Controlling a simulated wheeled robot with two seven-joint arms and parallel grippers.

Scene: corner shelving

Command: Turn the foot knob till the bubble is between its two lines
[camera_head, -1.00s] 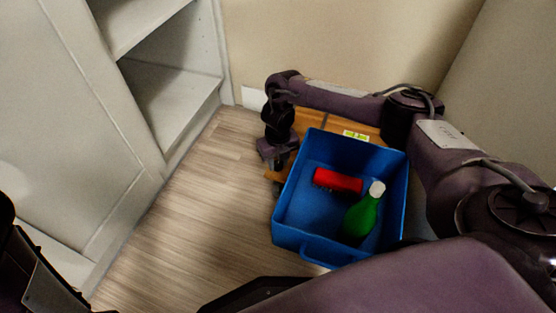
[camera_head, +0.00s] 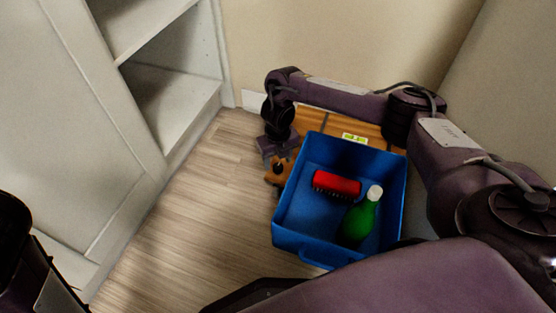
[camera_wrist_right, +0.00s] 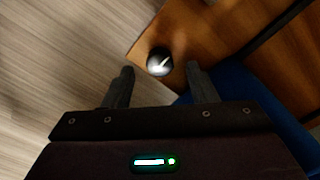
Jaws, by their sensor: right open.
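The wooden stand (camera_head: 312,122) stands against the wall, partly hidden by my right arm and a blue bin. A yellow-green level vial (camera_head: 354,138) lies on its top; its bubble and lines are too small to tell apart. The dark round foot knob with a white pointer mark (camera_wrist_right: 160,62) sits at the stand's corner in the right wrist view. My right gripper (camera_wrist_right: 160,70) is open, with a fingertip on each side of the knob in that picture and no visible contact. In the head view the right gripper (camera_head: 277,150) is above that corner. My left gripper is not in view.
The blue bin (camera_head: 290,240) is in front of the stand, close to my right arm. It holds a red brush (camera_head: 337,183) and a green bottle with a white cap (camera_head: 361,217). White shelving (camera_head: 90,130) stands at the left. Wooden floor (camera_head: 190,210) lies open between.

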